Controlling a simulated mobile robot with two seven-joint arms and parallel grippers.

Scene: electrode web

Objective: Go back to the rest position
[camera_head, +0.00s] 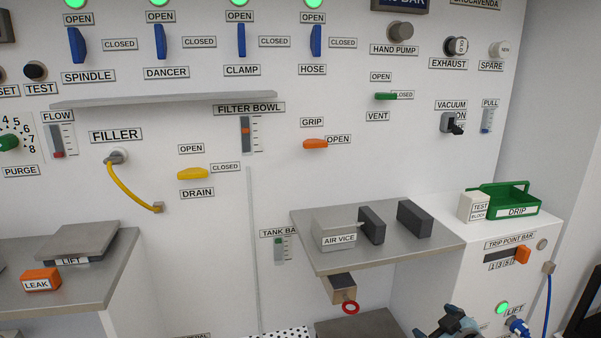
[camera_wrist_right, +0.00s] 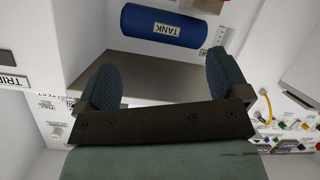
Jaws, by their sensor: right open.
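My right gripper (camera_head: 446,324) shows at the bottom edge of the head view, in front of the white cabinet and below the grey shelf; only part of it is in the picture. In the right wrist view, my right gripper (camera_wrist_right: 164,78) has its two dark fingers wide apart, with nothing between them. A blue cylinder labelled TANK (camera_wrist_right: 163,27) lies beyond the fingertips, apart from them. My left gripper is not in view.
The grey shelf (camera_head: 338,262) carries the AIR VICE block (camera_head: 333,236). The white cabinet (camera_head: 478,286) at right bears a TEST BLOCK (camera_head: 473,207) and green DRIP tray (camera_head: 525,202). A left bench (camera_head: 85,286) holds an orange LEAK block (camera_head: 41,281). The wall has several levers.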

